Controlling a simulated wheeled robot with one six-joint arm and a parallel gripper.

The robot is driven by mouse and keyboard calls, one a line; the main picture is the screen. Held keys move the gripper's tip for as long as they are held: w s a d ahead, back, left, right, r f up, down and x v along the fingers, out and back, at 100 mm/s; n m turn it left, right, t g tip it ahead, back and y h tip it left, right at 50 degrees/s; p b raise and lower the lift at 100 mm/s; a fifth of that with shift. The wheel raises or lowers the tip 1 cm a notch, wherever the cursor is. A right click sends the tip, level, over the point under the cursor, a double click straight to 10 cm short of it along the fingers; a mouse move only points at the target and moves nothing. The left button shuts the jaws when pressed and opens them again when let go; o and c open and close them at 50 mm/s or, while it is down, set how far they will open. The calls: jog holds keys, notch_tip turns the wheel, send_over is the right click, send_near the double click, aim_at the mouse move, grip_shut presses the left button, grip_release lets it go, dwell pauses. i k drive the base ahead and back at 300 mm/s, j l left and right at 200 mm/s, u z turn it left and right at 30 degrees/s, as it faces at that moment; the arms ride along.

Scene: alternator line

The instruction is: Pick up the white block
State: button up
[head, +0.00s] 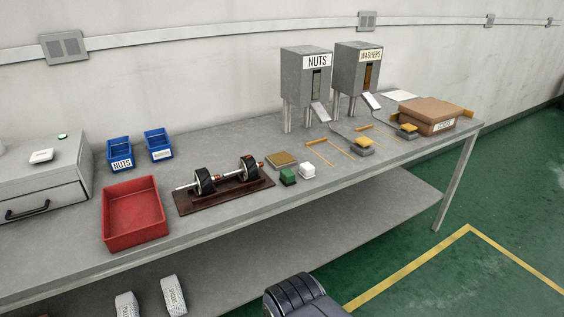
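The white block (307,171) sits on the grey workbench (343,183) near its front edge. It stands just right of a green block (288,177). A flat tan piece (283,160) lies behind the two blocks. My gripper is not in view. A dark, rounded part at the bottom of the head view looks like part of my arm.
A rotor assembly on a dark red board (225,197) lies left of the blocks. A red tray (135,210) and blue bins (120,155) stand further left. NUTS (292,75) and WASHERS (347,70) dispensers stand behind. A cardboard box (431,115) sits far right.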

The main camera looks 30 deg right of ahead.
aim_at(308, 171)
jog(key=i+l+z, duration=0.75)
jog(key=i+z, duration=0.4)
jog(key=i, duration=0.1)
